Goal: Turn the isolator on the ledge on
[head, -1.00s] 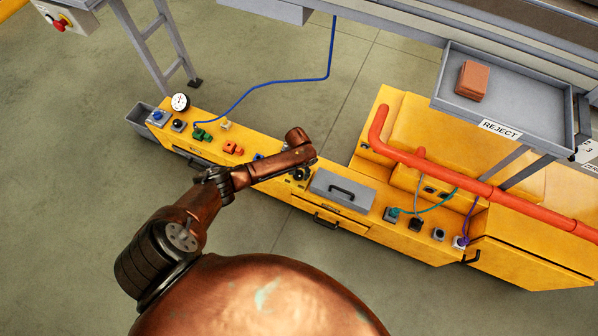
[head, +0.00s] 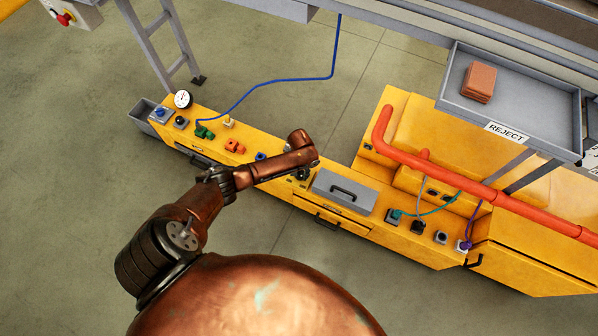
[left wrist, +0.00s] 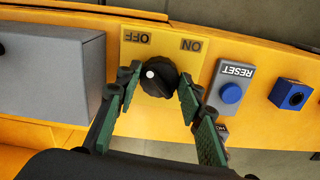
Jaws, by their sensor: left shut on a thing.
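The isolator is a black round knob (left wrist: 157,78) with a white dot, on a yellow plate (left wrist: 160,42) marked OFF and ON. In the left wrist view the lettering is upside down, with OFF on the left and ON on the right. The dot sits on the knob's left side, towards OFF. My left gripper (left wrist: 158,90) is shut on the knob, with one green-padded finger on each side. In the head view my left gripper (head: 305,168) is over the yellow ledge (head: 340,214), partly hiding the dark knob. My right gripper is in neither view.
A grey box (left wrist: 52,75) stands left of the knob in the wrist view. A RESET button (left wrist: 231,92) and a blue socket (left wrist: 291,95) are on its right. An orange-red pipe (head: 480,195) and REJECT tray (head: 515,105) are right in the head view.

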